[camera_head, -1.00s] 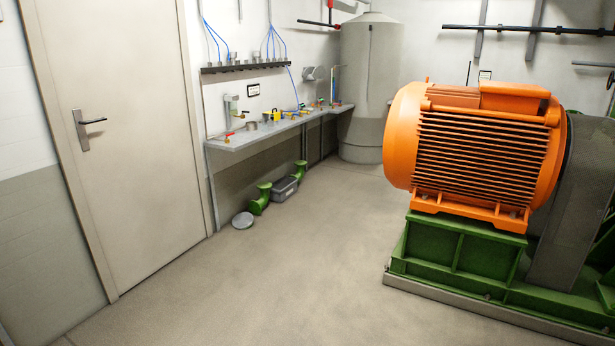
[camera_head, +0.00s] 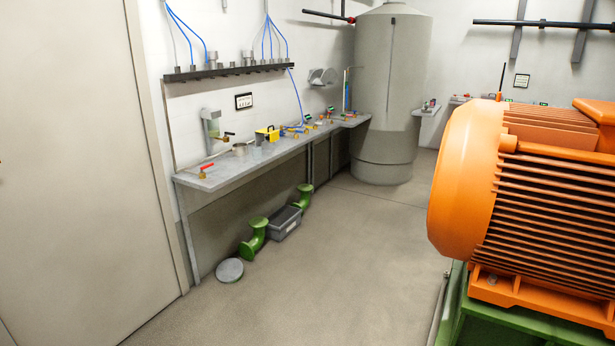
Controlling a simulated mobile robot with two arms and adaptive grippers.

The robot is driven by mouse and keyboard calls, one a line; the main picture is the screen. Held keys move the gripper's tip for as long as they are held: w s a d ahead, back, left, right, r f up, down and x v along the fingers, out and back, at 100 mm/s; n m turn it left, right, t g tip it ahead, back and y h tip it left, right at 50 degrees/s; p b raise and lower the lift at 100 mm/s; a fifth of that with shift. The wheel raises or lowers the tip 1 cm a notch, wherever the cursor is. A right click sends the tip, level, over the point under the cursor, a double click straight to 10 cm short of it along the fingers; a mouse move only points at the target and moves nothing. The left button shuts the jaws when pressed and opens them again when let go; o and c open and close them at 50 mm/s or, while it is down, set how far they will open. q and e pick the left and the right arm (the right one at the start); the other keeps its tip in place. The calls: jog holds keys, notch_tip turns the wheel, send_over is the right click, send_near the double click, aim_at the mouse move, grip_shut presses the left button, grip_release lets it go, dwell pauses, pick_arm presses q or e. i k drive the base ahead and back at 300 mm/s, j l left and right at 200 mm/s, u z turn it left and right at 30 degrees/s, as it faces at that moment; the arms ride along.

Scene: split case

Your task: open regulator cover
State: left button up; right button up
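I cannot pick out a regulator cover for certain from here. A grey wall bench (camera_head: 240,172) along the left wall carries several small fittings, among them a yellow and black item (camera_head: 267,134) and a valve with a red handle (camera_head: 206,169). A pale grey upright unit with a brass fitting (camera_head: 212,124) is on the wall just above the bench. A grey round device (camera_head: 322,77) sits on the wall further back. These are too small to tell in detail. Neither of my grippers is in view.
A large orange motor (camera_head: 466,180) on a green base (camera_head: 490,320) fills the right. A grey tank (camera_head: 392,90) stands at the back. Green pipe bends (camera_head: 255,236), a grey crate (camera_head: 286,222) and a round disc (camera_head: 230,270) lie below the bench. The middle floor is clear.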

aim_at(274, 136)
jog(key=i, duration=2.25)
